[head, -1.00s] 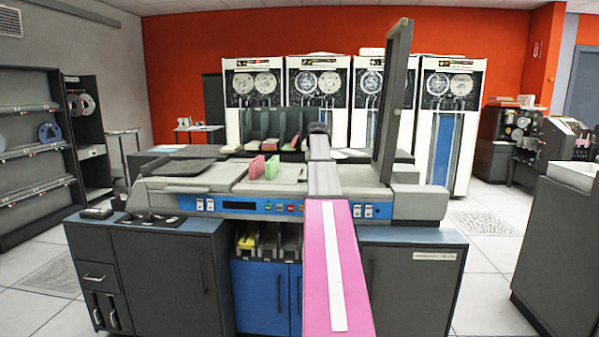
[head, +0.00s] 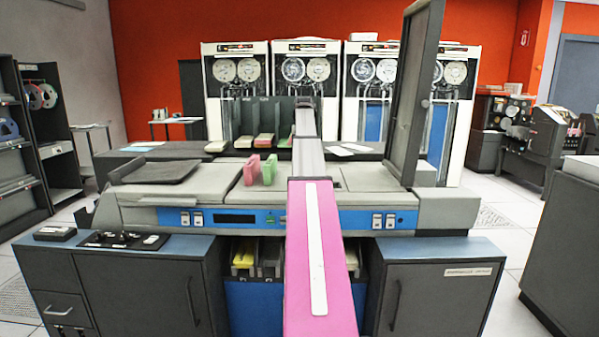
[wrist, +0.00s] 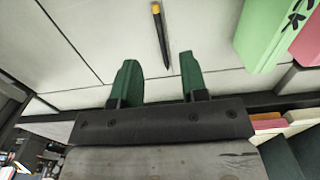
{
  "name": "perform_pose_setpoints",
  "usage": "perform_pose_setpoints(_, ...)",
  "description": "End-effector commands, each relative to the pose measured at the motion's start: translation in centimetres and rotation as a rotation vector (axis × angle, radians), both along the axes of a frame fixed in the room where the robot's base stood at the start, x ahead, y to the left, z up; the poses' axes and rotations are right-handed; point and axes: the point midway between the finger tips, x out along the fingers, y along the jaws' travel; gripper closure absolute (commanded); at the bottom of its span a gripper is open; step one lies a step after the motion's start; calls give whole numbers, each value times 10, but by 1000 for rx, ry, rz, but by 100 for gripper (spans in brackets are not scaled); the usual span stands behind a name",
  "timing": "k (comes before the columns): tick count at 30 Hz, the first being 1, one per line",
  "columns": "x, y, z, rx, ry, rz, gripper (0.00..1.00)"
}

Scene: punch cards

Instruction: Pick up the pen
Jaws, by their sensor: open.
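The pen (wrist: 161,36) shows in the wrist view, a thin dark stick with a yellow-orange end. It lies on the pale machine top, just beyond the fingertips and a little to the right of the middle between them. My gripper (wrist: 159,76) has two green fingers spread apart with nothing between them. In the head view my pink and grey arm reaches forward over the console, and I cannot make out the pen or the fingers there.
A pink card block (head: 251,169) and a green card block (head: 270,168) stand on the console top; the green one (wrist: 268,35) is right of the pen in the wrist view. A tall dark panel (head: 411,95) rises to the right. Card racks (head: 262,118) stand behind.

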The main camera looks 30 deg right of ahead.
Motion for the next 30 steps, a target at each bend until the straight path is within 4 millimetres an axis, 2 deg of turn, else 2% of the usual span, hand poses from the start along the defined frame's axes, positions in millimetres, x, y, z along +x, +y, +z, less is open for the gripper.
perform_pose_setpoints(10, -1, 0, -46, 1, 1, 0, 60)
perform_pose_setpoints(17, 1, -2, -60, 0, 0, 0, 60)
perform_pose_setpoints(27, 3, -7, -103, 1, 1, 0, 60)
perform_pose_setpoints(30, 4, -7, -106, 0, 0, 0, 60)
